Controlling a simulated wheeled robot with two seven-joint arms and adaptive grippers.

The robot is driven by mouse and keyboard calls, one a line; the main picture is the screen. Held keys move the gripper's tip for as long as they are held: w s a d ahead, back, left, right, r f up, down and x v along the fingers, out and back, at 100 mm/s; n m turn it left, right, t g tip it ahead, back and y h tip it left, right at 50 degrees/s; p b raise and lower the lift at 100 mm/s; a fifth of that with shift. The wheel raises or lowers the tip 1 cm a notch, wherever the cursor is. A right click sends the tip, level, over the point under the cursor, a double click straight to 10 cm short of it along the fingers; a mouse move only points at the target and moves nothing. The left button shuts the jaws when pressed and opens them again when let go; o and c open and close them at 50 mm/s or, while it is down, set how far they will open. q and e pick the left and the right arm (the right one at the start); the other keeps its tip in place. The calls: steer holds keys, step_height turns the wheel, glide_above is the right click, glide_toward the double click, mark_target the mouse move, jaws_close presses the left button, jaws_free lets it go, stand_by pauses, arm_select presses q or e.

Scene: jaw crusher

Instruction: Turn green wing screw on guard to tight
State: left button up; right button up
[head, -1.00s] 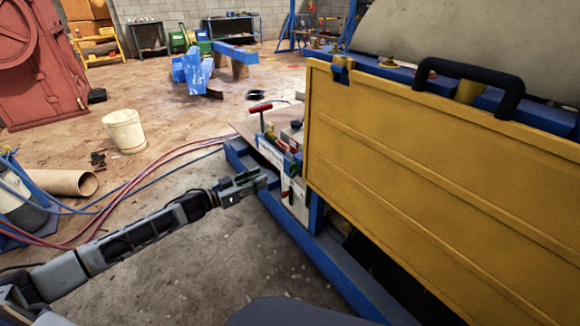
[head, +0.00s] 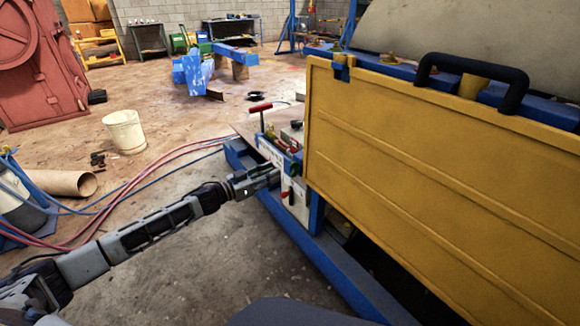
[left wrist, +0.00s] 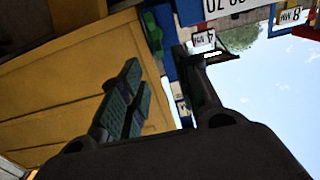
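The yellow guard (head: 430,170) fills the right of the head view, with a black handle on its top edge. My left gripper (head: 272,176) is at the white panel beside the guard's left edge. In the left wrist view its two fingers (left wrist: 165,92) stand apart, with a textured green pad on one, and nothing shows held between them. A small green part (left wrist: 152,32), which looks like the green wing screw, is beyond the fingertips at the guard's edge. I cannot tell whether the gripper touches it. In the head view the screw is not clear. My right gripper is not in view.
A red T-handle (head: 261,108) stands above the white panel (head: 296,206), which also carries a red-tipped lever. A blue frame beam (head: 325,262) runs along the floor below. Hoses (head: 140,185) and a white bucket (head: 124,131) lie to the left.

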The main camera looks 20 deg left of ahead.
mark_target(291, 164)
arm_select(q)
steer(key=shift+b+x, duration=0.35)
steer(key=shift+x, duration=1.45)
steer(key=shift+w+d, duration=0.35)
steer(key=shift+w, duration=0.15)
steer(key=shift+b+x, duration=0.35)
steer(key=shift+x, duration=1.25)
steer(key=shift+w+d, duration=0.15)
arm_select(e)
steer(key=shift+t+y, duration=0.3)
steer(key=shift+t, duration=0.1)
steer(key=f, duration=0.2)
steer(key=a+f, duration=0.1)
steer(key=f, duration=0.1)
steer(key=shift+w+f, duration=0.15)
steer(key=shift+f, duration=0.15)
